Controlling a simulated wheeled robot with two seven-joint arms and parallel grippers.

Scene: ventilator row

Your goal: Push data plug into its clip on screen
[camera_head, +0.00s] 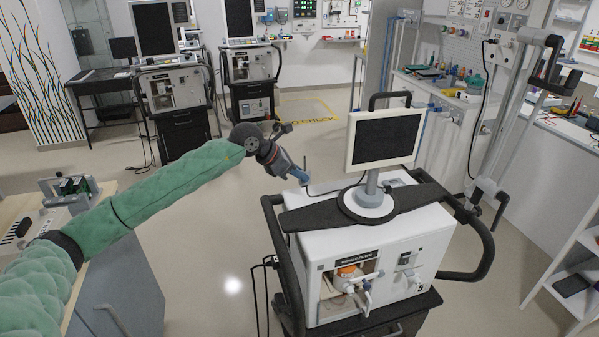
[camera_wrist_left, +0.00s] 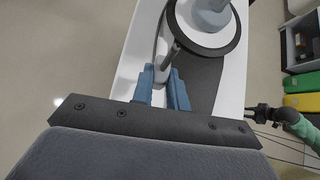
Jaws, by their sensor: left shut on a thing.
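The screen (camera_head: 383,137) stands upright on a round grey foot (camera_head: 368,203) on top of the ventilator (camera_head: 350,245). My left gripper (camera_head: 304,178) is at the ventilator's left top edge, left of and lower than the screen. Its blue fingers (camera_wrist_left: 166,88) are shut on the data plug (camera_wrist_left: 162,74), mostly hidden between them. A dark cable leads from there towards the screen's foot. A dark post (camera_wrist_left: 171,53) rises just beyond the fingertips. I cannot make out the clip.
Black handles (camera_head: 476,235) flank the ventilator. Two more ventilators (camera_head: 176,95) stand behind on the left. A workbench (camera_head: 440,85) is at the right. Open floor (camera_head: 205,250) lies left of the ventilator.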

